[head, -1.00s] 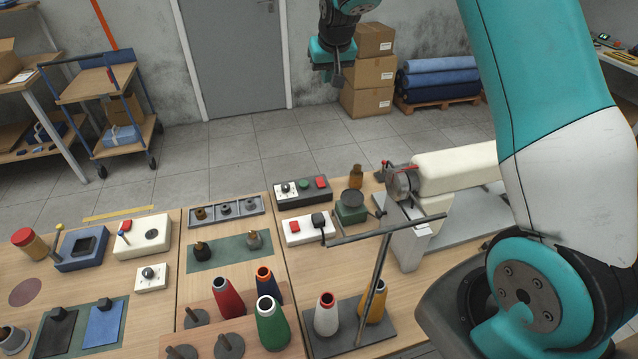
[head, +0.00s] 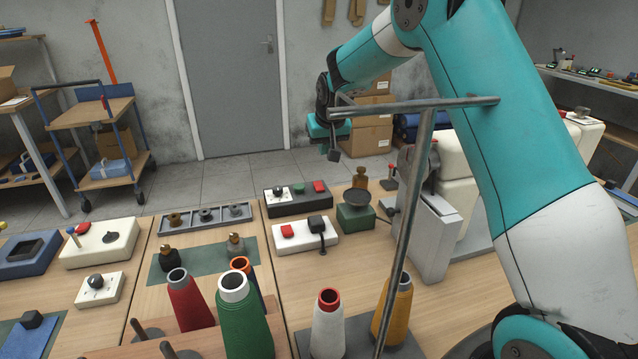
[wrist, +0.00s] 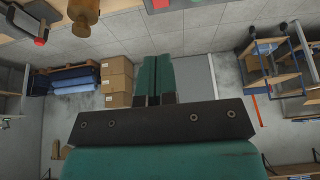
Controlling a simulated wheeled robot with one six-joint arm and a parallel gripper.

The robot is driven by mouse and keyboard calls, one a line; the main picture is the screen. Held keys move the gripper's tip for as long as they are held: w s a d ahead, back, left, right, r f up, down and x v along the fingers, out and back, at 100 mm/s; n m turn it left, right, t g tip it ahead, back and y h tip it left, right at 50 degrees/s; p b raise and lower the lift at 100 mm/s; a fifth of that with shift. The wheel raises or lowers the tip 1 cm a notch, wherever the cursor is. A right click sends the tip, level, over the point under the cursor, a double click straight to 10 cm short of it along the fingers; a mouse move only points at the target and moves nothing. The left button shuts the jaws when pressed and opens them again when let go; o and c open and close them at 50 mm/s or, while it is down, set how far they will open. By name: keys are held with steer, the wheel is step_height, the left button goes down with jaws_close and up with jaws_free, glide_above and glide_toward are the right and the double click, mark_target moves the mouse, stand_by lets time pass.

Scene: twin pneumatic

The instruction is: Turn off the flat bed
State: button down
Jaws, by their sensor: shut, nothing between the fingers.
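A cream machine (head: 455,185) with a grey end plate stands on the right of the bench, partly hidden by my arm and a metal stand. No label shows whether it is the flat bed. A dark control box (head: 298,198) with a dial, a green button and a red button (head: 319,186) lies left of it. A white box (head: 305,236) with a red switch (head: 287,231) and a black lever sits in front of that box. My gripper (head: 334,152) is shut and empty, beyond and above the dark box. Its closed fingers (wrist: 153,80) also show in the wrist view.
A metal T-shaped stand (head: 408,190) rises in front of the machine. A green scale-like device (head: 356,215) and a brown bottle (head: 360,178) are beside the dark box. Thread cones, including a green one (head: 244,318), fill the front. Cardboard boxes (head: 370,135) stand behind.

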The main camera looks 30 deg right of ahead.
mark_target(319, 183)
steer(key=x, duration=0.6)
steer(key=p+x, duration=0.1)
steer(key=x, duration=0.5)
steer(key=shift+s+f+p, duration=0.1)
steer(key=shift+f+p, duration=0.2)
steer(key=shift+f, duration=0.1)
steer(key=shift+f, duration=0.1)
